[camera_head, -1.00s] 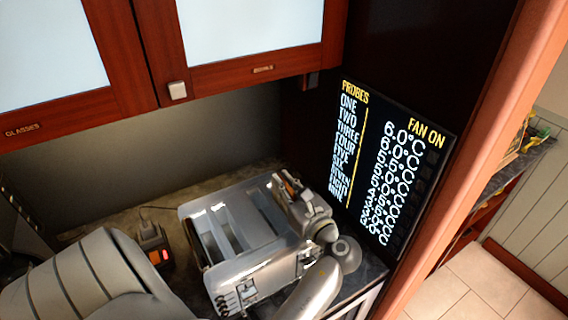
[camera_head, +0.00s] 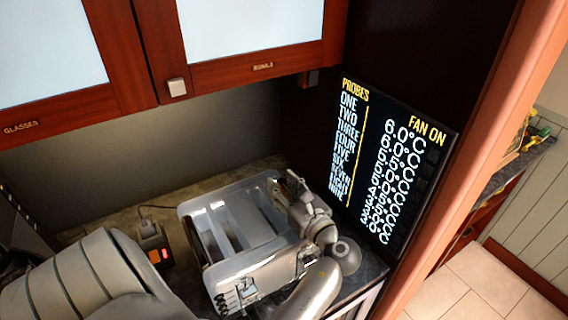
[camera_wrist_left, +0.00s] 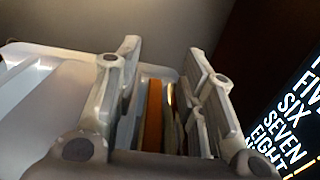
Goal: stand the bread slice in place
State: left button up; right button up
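A silvery toaster (camera_head: 262,268) with long slots stands on the counter in the head view. My left gripper (camera_head: 292,190) is over its right end. In the left wrist view my left gripper's two fingers (camera_wrist_left: 163,85) are spread apart, with gaps to the bread slice between them. The bread slice (camera_wrist_left: 153,118) shows there as an upright orange-brown edge, seemingly in a toaster slot. A paler yellowish strip stands just right of it; I cannot tell whether it is part of the slice. The slice's lower part is hidden. My right gripper is not in view.
A dark display panel (camera_head: 392,165) stands close to the right of my left gripper. Cabinets (camera_head: 250,50) hang above the counter. A small dark device with a red light (camera_head: 154,246) sits left of the toaster. The counter (camera_head: 125,222) behind that device is mostly clear.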

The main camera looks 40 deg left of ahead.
pick_arm(q)
notch_tip(320, 180, up, 5)
jog(key=p, duration=0.2)
jog(key=shift+f+p, duration=0.15)
jog(key=shift+p, duration=0.2)
notch_tip(320, 180, down, 5)
jog(key=b, duration=0.3)
jog(key=shift+r, duration=0.2)
notch_tip(320, 180, up, 5)
jog(key=p, duration=0.2)
jog(key=shift+r+p, duration=0.1)
jog(key=shift+p, duration=0.25)
jog(key=b, duration=0.3)
jog(key=shift+f, duration=0.4)
jog(key=shift+r+p, duration=1)
jog(key=shift+r, duration=1.8)
jog(key=shift+f, duration=0.1)
